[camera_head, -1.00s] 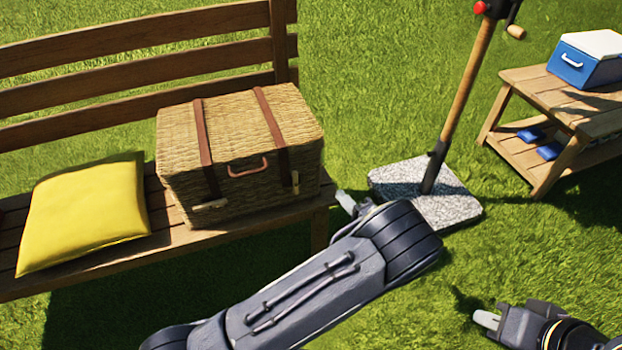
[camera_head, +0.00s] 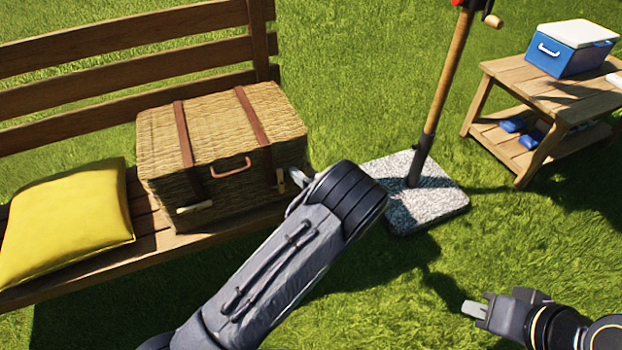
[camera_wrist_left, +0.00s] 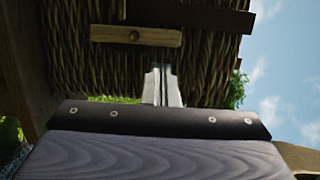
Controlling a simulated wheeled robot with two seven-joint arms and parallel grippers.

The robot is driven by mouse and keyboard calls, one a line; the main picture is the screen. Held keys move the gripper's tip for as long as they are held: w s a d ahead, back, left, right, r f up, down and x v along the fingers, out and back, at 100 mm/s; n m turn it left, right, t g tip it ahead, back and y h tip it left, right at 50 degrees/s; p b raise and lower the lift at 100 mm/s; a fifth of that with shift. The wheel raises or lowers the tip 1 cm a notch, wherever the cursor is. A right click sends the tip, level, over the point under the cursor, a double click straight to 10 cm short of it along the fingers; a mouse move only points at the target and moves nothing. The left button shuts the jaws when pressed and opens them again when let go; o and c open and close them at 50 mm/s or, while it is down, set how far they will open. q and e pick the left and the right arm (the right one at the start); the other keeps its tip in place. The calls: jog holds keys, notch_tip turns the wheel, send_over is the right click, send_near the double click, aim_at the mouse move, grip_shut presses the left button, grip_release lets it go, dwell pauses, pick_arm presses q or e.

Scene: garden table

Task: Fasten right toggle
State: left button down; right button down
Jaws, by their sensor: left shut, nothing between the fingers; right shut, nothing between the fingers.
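A wicker basket (camera_head: 215,150) with two brown straps and a pinkish handle sits closed on the bench. Its right toggle (camera_head: 281,182), a small wooden peg, stands upright at the lower end of the right strap. The left toggle (camera_head: 194,208) lies roughly level. My left gripper (camera_head: 298,177) is shut and empty, just right of the right toggle. In the left wrist view a wooden toggle (camera_wrist_left: 135,36) lies level across the wicker beside a dark strap, and the shut fingertips (camera_wrist_left: 160,70) are just below its right end; contact is unclear. My right gripper (camera_head: 473,308) is shut over the grass.
A yellow cushion (camera_head: 65,222) lies left of the basket on the wooden bench (camera_head: 100,262). A stone parasol base (camera_head: 430,205) with a wooden pole stands on the right. A low table (camera_head: 540,95) with a blue cooler (camera_head: 570,52) is further right. Open grass lies between.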

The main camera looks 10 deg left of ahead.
pick_arm(q)
jog(key=shift+s+a, duration=0.35)
jog(key=shift+a, duration=0.15)
jog(key=shift+n+b, duration=0.3)
jog(key=shift+b, duration=0.1)
jog(key=shift+s+a+r+n+b, duration=0.1)
jog(key=shift+n+b, duration=0.3)
jog(key=shift+b, duration=0.05)
